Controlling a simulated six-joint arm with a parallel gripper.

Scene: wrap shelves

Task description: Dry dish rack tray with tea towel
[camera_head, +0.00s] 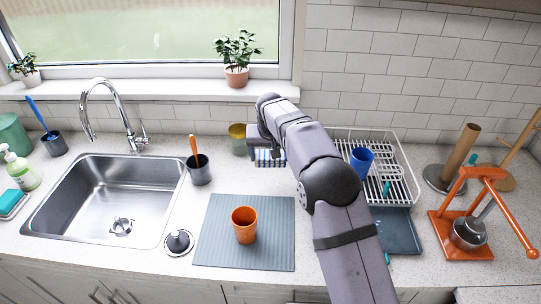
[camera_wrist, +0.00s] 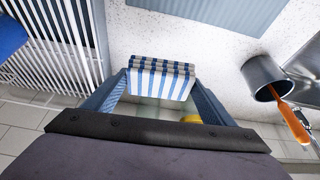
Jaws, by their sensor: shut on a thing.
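A blue-and-white striped, folded tea towel (camera_wrist: 160,82) is between the two fingers of my gripper (camera_wrist: 160,90), which is shut on it. In the head view part of the towel (camera_head: 268,158) shows below my gripper, left of the white dish rack (camera_head: 405,178). I cannot tell whether the towel touches the counter. The dark blue-grey tray (camera_head: 398,236) lies at the front of the rack, partly hidden by my arm. The rack also shows at the left of the wrist view (camera_wrist: 60,40).
A blue cup (camera_head: 361,160) stands in the rack. A grey mat (camera_head: 215,235) with an orange cup (camera_head: 245,226) lies left of my arm. A dark cup with an orange-handled tool (camera_head: 200,170) and a yellowish cup (camera_head: 237,138) stand nearby. An orange stand (camera_head: 450,205) is right.

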